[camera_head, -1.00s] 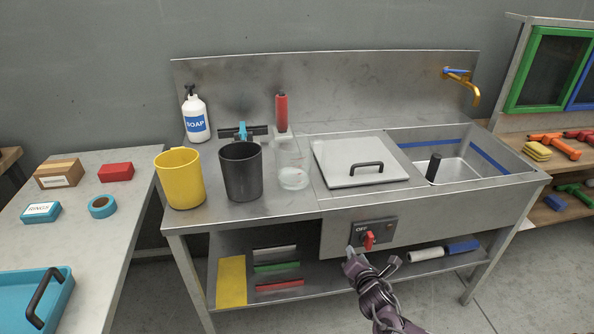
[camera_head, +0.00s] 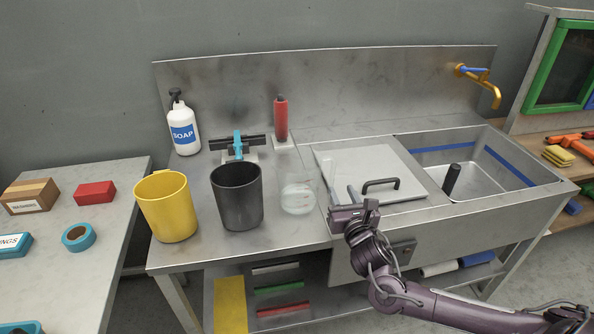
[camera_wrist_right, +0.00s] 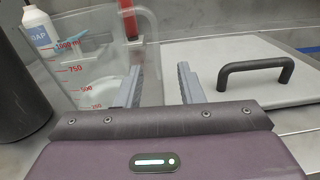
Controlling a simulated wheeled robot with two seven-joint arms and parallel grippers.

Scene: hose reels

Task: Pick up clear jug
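The clear jug (camera_head: 298,190) stands upright on the steel counter, just right of the black cup. In the right wrist view the clear jug (camera_wrist_right: 85,55) shows red volume marks and stands ahead and to the left, beyond the fingers. My right gripper (camera_head: 352,194) is to the right of the jug, over the front of the counter by the lidded basin. In the right wrist view its two fingers (camera_wrist_right: 158,84) are apart with nothing clearly between them; the jug's right edge is behind the left finger. My left gripper is not in view.
A black cup (camera_head: 237,196) and a yellow cup (camera_head: 166,206) stand left of the jug. A red-handled item (camera_head: 281,120) stands behind it. The grey lid (camera_head: 345,165) with a black handle (camera_head: 381,184) lies to the right. The soap bottle (camera_head: 183,128) is at the back left.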

